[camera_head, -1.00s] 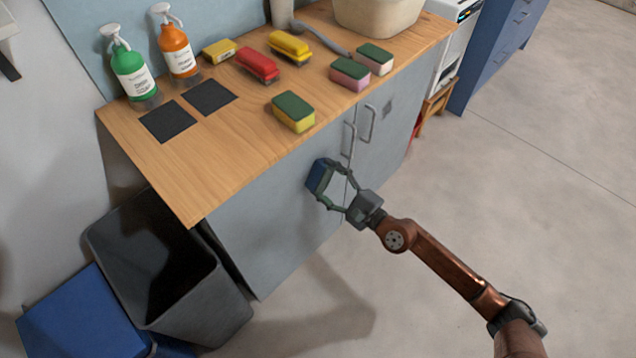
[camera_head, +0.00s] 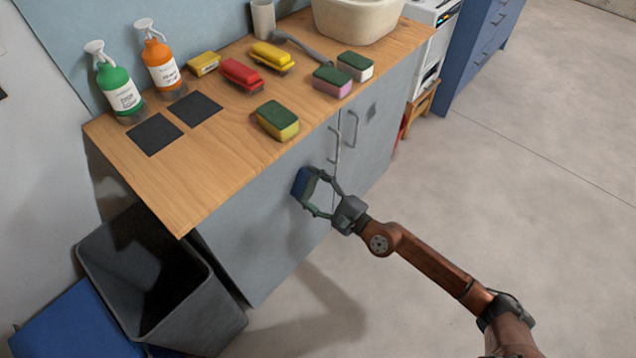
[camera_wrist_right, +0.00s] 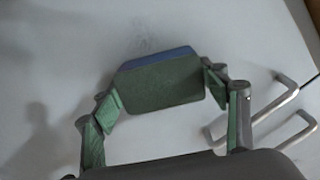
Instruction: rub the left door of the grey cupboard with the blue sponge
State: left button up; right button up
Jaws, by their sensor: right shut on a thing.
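The grey cupboard's left door (camera_head: 250,240) faces me under the wooden worktop. The blue sponge (camera_head: 301,183), with a green scouring side, is at the upper right part of this door, left of its handle (camera_head: 334,146). My right gripper (camera_head: 312,192) is shut on the sponge. In the right wrist view, the sponge (camera_wrist_right: 160,85) sits between the fingertips with its green side towards me and its blue side towards the door (camera_wrist_right: 60,60). Whether it touches the door is hard to tell. A faint dark smudge shows on the door just above it. My left gripper is out of view.
The worktop (camera_head: 160,190) holds several other sponges, brushes, two soap bottles and a basin (camera_head: 355,18). A dark bin (camera_head: 150,270) stands left of the cupboard. The right door's handle (camera_head: 352,128) sticks out nearby. The floor (camera_head: 530,220) at right is clear.

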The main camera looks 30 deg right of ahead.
jog(key=shift+o, duration=0.2)
jog(key=shift+a, duration=0.45)
jog(key=a+p, duration=0.1)
jog(key=s+a+p, duration=0.1)
jog(key=shift+s+a+r, duration=0.1)
jog(key=shift+a+r, duration=0.1)
jog(key=shift+a, duration=0.1)
jog(key=shift+c, duration=0.2)
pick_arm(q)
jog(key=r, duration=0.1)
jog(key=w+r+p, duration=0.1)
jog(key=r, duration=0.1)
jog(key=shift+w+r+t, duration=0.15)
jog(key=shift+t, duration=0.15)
pick_arm(e)
jog(key=shift+s+a+f, duration=0.1)
jog(key=shift+a+f, duration=0.05)
jog(key=shift+a, duration=0.2)
